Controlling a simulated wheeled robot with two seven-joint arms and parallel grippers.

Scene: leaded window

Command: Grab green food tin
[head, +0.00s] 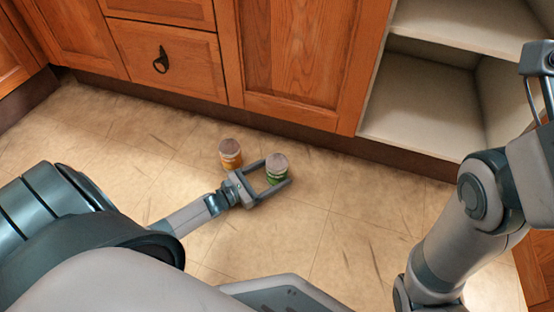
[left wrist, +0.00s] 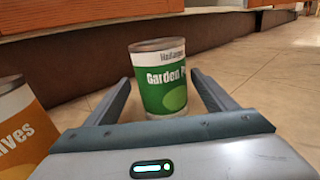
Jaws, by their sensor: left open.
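The green food tin (head: 277,170) stands upright on the floor in the head view. In the left wrist view the green tin (left wrist: 161,78) shows a label reading "Garden P", with the rest cut off by its curve. My left gripper (head: 277,173) is open, with one finger on each side of the green tin. In the left wrist view its fingers (left wrist: 165,95) flank the tin, and I cannot tell whether they touch it. My right arm shows at the right of the head view, but its jaw state is not clear.
An orange tin (head: 230,153) stands just left of the green tin; it also shows in the left wrist view (left wrist: 20,130). Wooden cabinets (head: 165,60) and an open shelf unit (head: 420,105) line the back. Tiled floor (head: 350,230) to the right is clear.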

